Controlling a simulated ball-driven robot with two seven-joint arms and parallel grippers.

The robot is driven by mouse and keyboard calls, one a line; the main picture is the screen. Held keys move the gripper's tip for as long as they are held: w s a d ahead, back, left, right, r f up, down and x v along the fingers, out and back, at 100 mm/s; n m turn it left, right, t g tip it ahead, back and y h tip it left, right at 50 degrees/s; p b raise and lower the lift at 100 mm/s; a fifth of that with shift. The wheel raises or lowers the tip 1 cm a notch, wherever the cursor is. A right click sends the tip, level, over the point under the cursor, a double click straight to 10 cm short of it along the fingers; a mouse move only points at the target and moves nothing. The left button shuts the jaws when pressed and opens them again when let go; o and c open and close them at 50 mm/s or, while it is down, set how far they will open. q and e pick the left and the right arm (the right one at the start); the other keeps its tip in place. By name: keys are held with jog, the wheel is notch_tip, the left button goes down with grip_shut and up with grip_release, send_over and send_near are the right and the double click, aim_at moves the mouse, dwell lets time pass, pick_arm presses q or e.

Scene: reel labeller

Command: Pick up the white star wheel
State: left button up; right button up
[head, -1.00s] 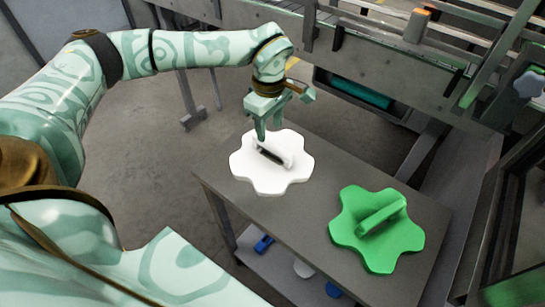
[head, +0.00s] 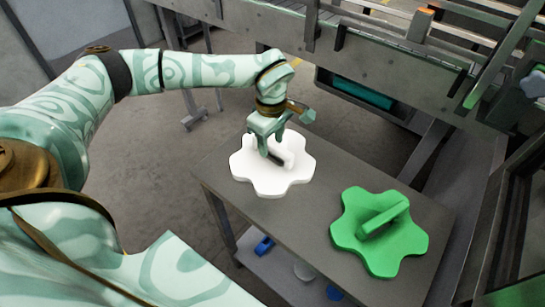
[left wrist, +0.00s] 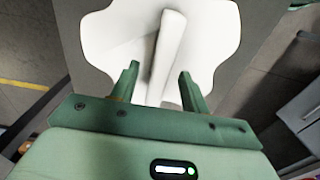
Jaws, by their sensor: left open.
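The white star wheel (head: 270,176) lies flat on the grey cart top, with a raised bar handle on it. It also fills the upper middle of the left wrist view (left wrist: 112,38). My left gripper (head: 271,150) is open just above the wheel, its fingers at the handle. In the left wrist view the two fingertips (left wrist: 158,72) stand apart on either side of the near part of the white handle (left wrist: 168,45). I cannot tell whether either finger touches it. My right gripper is not in view.
A green star wheel (head: 380,238) with its own bar handle lies on the cart top (head: 318,180), right of the white one. The cart's lower shelf holds blue pieces (head: 264,245) and a round white piece. A conveyor machine (head: 400,70) stands behind the cart.

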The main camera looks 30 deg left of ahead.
pick_arm(q)
jog(key=shift+f, duration=0.1)
grip_shut()
dwell(1.5)
